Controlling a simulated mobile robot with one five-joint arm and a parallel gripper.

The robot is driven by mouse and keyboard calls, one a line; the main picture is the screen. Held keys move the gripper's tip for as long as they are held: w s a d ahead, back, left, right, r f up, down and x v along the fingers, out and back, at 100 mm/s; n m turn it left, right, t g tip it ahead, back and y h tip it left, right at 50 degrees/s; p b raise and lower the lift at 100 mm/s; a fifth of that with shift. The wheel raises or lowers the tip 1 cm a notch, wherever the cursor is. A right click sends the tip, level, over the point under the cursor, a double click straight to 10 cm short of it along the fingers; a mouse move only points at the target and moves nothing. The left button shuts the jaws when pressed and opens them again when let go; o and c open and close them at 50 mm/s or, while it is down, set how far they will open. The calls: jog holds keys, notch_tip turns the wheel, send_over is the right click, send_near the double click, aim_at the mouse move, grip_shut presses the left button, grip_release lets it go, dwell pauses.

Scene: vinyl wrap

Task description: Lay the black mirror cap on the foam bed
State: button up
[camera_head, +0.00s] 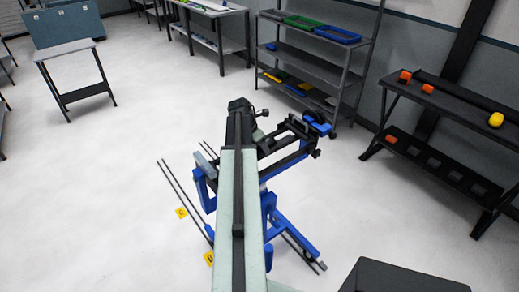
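My arm reaches from the bottom edge up to the middle of the picture. Its dark end, with my gripper (240,106), is seen from behind and above. The fingers cannot be made out, so neither their opening nor anything between them shows. I cannot pick out the black mirror cap or the foam bed for certain. A blue stand (290,236) with a black upper frame (292,152) is around and beyond my arm, and my arm hides part of it. Whether my gripper touches that stand cannot be told.
A grey shelf (312,69) with coloured trays stands at the back right. A black bench (446,104) with orange pieces and a yellow roll (495,119) is at the right. A small table (65,49) stands at the upper left. A dark box (400,278) is at lower right. The left floor is mostly clear.

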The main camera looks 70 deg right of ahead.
jog(key=shift+f, duration=0.2)
jog(key=o, duration=1.7)
jog(key=shift+r, duration=0.1)
jog(key=p+v, duration=1)
jog(key=v, duration=0.2)
jog(key=shift+s+d+p, duration=0.1)
jog(key=shift+s+p, duration=0.05)
jog(key=shift+p, duration=0.25)
jog(key=shift+r, duration=0.2)
jog(key=shift+a+f, duration=0.1)
jog(key=shift+a, duration=0.1)
